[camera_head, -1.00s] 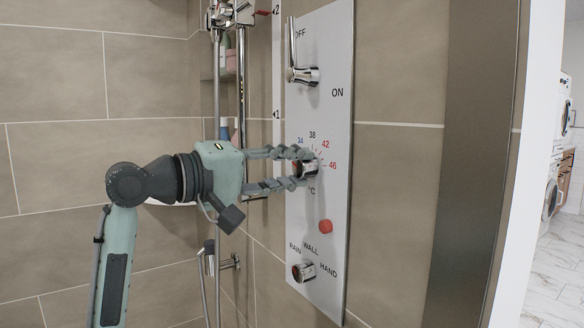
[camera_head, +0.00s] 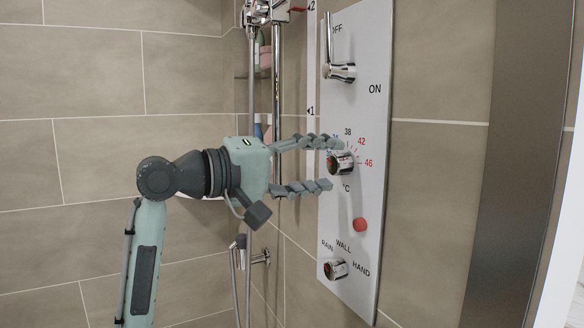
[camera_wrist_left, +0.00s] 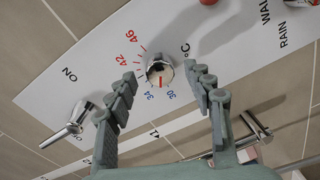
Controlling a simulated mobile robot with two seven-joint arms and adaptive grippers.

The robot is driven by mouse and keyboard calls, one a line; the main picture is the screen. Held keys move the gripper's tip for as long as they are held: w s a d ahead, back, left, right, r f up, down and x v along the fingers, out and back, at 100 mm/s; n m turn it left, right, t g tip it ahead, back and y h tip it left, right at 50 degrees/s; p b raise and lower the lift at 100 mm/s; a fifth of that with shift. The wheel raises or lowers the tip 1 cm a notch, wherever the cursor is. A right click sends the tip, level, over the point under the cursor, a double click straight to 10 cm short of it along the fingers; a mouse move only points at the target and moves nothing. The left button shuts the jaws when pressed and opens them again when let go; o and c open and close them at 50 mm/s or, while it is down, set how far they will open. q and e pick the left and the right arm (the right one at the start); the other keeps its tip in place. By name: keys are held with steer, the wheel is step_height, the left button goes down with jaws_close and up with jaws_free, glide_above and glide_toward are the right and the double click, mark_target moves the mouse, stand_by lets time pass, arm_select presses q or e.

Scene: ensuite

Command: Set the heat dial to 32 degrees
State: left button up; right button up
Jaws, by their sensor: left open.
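In the left wrist view the dial (camera_wrist_left: 160,70) shows a red mark that points between the printed 34 and 30. My left gripper (camera_head: 330,164) is open, with one finger above the dial and one below it in the head view. In the left wrist view its fingers (camera_wrist_left: 161,75) stand on both sides of the dial, with gaps. The head view hides part of the low numbers behind the upper finger. My right gripper is not in view.
An OFF/ON lever (camera_head: 341,71) sits above the dial. A red button (camera_head: 360,225) and a RAIN/WALL/HAND knob (camera_head: 336,269) are below. A chrome shower rail (camera_head: 276,80) and a shelf with bottles are to the left, behind my gripper.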

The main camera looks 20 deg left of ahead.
arm_select(q)
steer(key=v, duration=1)
steer(key=shift+s+a, duration=0.2)
steer(key=shift+s, duration=0.15)
